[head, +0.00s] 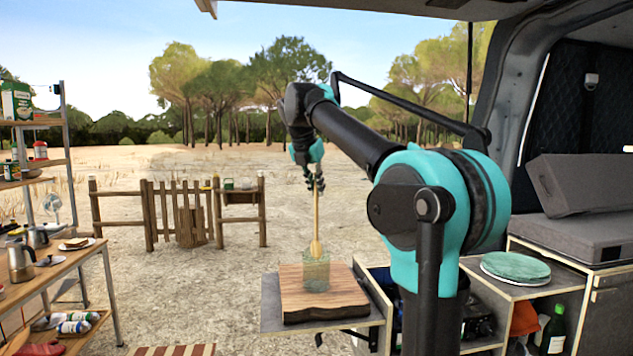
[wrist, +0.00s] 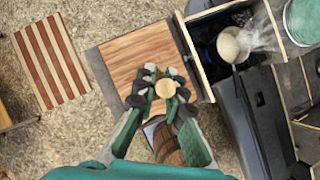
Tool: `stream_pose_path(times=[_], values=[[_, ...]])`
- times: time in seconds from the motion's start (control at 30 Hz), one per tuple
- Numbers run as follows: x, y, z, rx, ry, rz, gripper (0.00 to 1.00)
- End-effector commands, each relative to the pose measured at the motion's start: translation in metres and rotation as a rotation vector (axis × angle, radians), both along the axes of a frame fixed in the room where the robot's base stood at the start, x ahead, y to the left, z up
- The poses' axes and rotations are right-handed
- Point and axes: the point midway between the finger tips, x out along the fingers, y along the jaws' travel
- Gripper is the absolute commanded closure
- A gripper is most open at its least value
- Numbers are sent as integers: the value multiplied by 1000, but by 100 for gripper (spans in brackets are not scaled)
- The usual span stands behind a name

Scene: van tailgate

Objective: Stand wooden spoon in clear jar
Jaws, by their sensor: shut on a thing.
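My gripper (head: 315,182) is shut on the upper part of the wooden spoon (head: 316,215). The spoon hangs upright with its bowl end down. A clear greenish jar (head: 316,274) stands on a wooden board (head: 345,297). The spoon's bowl overlaps the jar's rim in the head view; I cannot tell how far it is inside. In the wrist view, my gripper (wrist: 164,92) closes around the spoon's round pale end (wrist: 165,88), seen end-on above the board (wrist: 140,55). The jar is hidden there behind the gripper and spoon.
An open compartment with a pan (wrist: 232,45) lies right of the board. A round green item (head: 515,267) sits on the van's counter. At left stand a wooden table with a moka pot (head: 21,262) and a shelf. A striped mat (wrist: 50,60) lies left of the board.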

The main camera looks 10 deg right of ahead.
Motion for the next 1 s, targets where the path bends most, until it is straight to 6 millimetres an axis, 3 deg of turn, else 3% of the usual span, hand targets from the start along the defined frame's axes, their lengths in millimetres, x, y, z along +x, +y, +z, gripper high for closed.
stream_pose_path(times=[0.5,1.0], values=[[0,0,-35,0,0,0,100],[0,0,-42,0,0,0,100]])
